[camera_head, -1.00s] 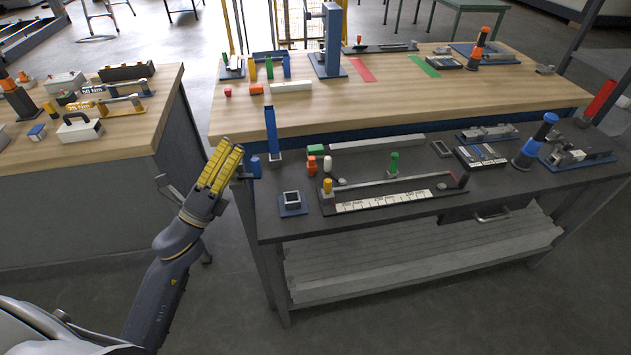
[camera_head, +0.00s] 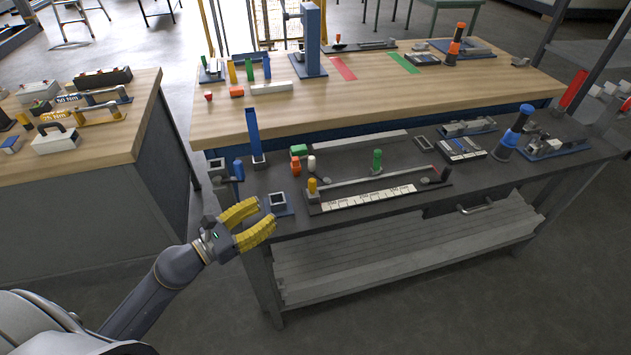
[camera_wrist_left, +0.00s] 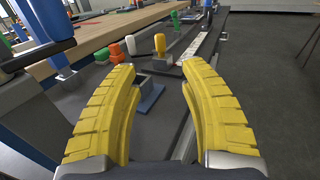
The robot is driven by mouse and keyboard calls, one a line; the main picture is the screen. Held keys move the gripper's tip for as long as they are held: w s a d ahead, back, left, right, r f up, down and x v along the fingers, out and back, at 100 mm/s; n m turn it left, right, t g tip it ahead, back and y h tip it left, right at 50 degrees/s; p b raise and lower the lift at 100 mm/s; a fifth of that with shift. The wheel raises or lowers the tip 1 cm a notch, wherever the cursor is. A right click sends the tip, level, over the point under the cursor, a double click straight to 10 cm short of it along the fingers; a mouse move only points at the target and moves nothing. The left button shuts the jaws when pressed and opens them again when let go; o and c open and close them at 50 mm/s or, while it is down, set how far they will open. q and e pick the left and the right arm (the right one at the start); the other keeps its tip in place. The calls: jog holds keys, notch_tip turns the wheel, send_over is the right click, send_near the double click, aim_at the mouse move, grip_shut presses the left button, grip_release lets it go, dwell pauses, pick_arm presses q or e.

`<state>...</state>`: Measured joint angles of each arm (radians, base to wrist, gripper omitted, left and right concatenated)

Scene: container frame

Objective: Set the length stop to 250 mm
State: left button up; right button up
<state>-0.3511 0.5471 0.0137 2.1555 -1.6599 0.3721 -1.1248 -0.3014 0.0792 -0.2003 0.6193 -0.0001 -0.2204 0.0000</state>
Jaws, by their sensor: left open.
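The length stop is a long dark fixture with a rail and a white printed scale (camera_head: 368,197), on the dark front table. A yellow knob (camera_head: 312,186) stands at its left end and a green knob (camera_head: 377,160) stands farther right, by the rail's far side. The scale's numbers are too small to read surely. My left gripper (camera_head: 263,216) has yellow fingers, open and empty, left of the fixture near the table's front left corner. In the left wrist view the yellow knob (camera_wrist_left: 160,45) shows beyond the fingers, with the green knob (camera_wrist_left: 175,17) farther off. My right gripper is not in view.
A small square block on a blue plate (camera_head: 290,210) lies between my left gripper and the fixture. A tall blue post (camera_head: 254,135) and small red, white and green pieces stand behind. A blue-handled tool (camera_head: 514,132) stands at the right.

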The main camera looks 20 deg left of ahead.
aim_at(309, 184)
pick_arm(q)
jog(key=x, duration=1.7)
jog(key=shift+o, duration=0.4)
grip_shut()
